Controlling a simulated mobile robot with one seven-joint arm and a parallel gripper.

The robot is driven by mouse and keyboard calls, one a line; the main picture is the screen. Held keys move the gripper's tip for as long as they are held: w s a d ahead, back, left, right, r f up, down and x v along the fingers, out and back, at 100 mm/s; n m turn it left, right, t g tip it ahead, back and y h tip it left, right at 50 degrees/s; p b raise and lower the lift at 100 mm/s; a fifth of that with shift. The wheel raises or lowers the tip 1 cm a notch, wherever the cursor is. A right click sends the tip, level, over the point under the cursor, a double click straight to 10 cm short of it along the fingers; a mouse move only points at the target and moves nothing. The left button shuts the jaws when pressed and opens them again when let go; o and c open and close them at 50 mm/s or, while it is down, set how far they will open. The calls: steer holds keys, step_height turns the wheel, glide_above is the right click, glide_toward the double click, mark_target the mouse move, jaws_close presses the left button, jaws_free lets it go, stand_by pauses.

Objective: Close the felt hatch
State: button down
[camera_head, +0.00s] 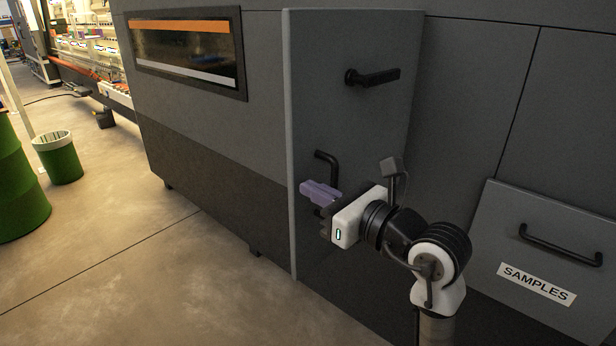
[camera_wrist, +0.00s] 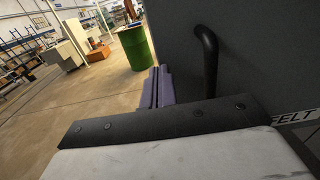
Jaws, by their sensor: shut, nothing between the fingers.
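The felt hatch (camera_head: 350,130) is a tall dark grey panel with a pale left edge. It stands out from the machine front and looks swung open, though how far is hard to tell. A black lever (camera_head: 372,77) is near its top and a bent black handle (camera_head: 326,160) is lower down. My gripper (camera_head: 318,192), with purple fingers, is shut and empty just below and beside the lower handle. In the wrist view the shut fingers (camera_wrist: 159,88) lie left of the handle (camera_wrist: 207,58), and a FELT label (camera_wrist: 292,118) shows at right. Contact cannot be told.
A SAMPLES drawer panel (camera_head: 540,262) with a black handle is at the lower right. A machine window (camera_head: 188,52) is left of the hatch. A green bin (camera_head: 58,158) and a green barrel (camera_head: 18,185) stand at far left. The floor (camera_head: 150,270) before the machine is clear.

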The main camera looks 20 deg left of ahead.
steer(key=shift+x, duration=0.95)
steer(key=shift+a, duration=0.1)
